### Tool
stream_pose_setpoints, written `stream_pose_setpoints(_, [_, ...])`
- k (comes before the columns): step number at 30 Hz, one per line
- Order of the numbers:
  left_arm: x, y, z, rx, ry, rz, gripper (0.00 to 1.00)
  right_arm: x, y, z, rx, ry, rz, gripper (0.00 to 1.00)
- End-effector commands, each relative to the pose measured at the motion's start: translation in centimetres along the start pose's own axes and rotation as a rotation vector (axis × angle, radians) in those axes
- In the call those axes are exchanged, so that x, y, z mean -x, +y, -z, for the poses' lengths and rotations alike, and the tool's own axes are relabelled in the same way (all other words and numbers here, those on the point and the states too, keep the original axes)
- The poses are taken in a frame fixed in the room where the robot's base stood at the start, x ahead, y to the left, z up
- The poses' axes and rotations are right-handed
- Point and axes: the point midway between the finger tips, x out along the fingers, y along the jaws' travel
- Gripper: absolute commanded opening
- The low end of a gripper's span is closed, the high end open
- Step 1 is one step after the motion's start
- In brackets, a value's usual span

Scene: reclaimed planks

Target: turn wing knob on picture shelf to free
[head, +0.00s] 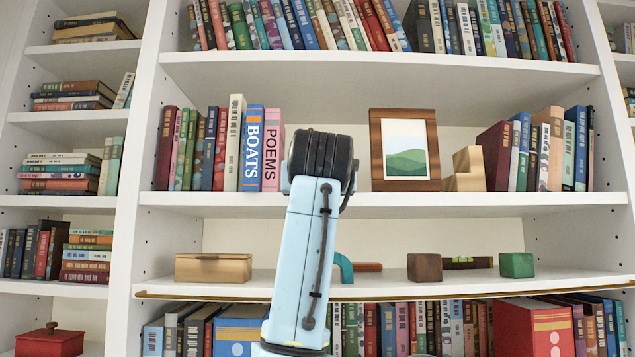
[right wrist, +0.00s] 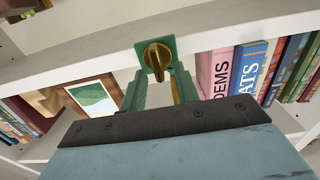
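The brass wing knob (right wrist: 157,57) sits on a green mount at the white edge of the picture shelf (right wrist: 80,55) in the right wrist view. Its wing looks roughly upright in that picture. My right gripper (right wrist: 160,76) is open, its two green fingers apart, with the tips close to the knob, one to each side. I cannot tell whether they touch it. In the head view my pale blue arm rises in front of the picture shelf (head: 480,199) and hides the knob and the gripper. My left gripper is not in view.
The framed picture (head: 404,150) and a wooden block (head: 466,170) stand on the picture shelf, right of my arm. The BOATS (head: 251,150) and POEMS (head: 272,150) books stand left. A wooden box (head: 213,268) and small blocks sit on the shelf below.

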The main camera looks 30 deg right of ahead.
Motion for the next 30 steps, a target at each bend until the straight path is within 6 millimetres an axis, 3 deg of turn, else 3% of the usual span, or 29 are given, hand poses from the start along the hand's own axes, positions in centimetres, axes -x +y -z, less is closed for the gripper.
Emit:
stream_pose_setpoints(9, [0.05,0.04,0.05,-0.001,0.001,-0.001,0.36,-0.25,0.00,-0.06,-0.001,-0.001,0.000,0.30])
stream_pose_setpoints(16, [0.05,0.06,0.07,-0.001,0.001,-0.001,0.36,-0.22,0.00,-0.04,-0.001,0.000,0.000,0.00])
stream_pose_setpoints(30, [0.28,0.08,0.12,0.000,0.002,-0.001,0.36,-0.20,0.05,0.02,-0.065,0.000,0.002,0.00])
